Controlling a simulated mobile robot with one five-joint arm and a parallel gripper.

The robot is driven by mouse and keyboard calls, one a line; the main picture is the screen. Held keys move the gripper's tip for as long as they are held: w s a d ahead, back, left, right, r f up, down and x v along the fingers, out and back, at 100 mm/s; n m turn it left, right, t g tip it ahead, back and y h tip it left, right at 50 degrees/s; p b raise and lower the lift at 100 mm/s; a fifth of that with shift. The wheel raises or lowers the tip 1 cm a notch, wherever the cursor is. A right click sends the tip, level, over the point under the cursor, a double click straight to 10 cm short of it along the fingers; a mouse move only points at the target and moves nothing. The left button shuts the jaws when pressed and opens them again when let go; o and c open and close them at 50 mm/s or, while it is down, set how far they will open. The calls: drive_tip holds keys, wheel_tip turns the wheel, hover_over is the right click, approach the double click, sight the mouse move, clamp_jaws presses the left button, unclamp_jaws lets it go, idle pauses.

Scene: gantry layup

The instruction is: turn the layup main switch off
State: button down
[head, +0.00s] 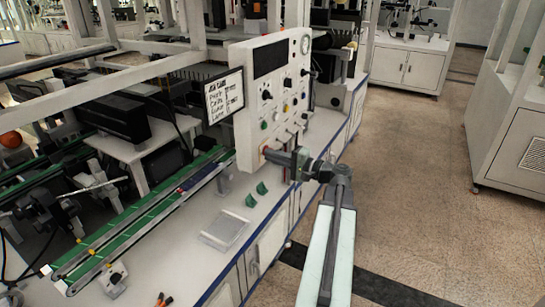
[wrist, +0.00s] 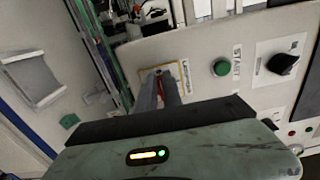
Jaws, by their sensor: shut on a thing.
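The layup main switch (wrist: 159,86) shows as a small red part on a yellow-edged plate (wrist: 184,72) low on the white control panel (head: 262,95). My gripper (wrist: 161,80) reaches the panel face, with its two grey fingers shut on the switch, one on each side. In the head view my gripper (head: 270,153) is at the panel's lower left corner. The fingers hide most of the switch, and I cannot tell which way its handle points.
Right of the switch in the wrist view are a green START button (wrist: 221,68) and a black rotary knob (wrist: 283,63). A green conveyor (head: 140,222) runs left of the panel. A clear tray (head: 225,229) lies on the white bench. The floor at right is clear.

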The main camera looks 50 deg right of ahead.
drive_tip(key=shift+f, duration=0.1)
idle(0.5)
drive_tip(key=c, duration=1.5)
unclamp_jaws()
drive_tip(key=shift+s, duration=0.1)
drive_tip(key=v, duration=0.7)
drive_tip(key=shift+s, duration=0.3)
drive_tip(key=shift+d, duration=0.1)
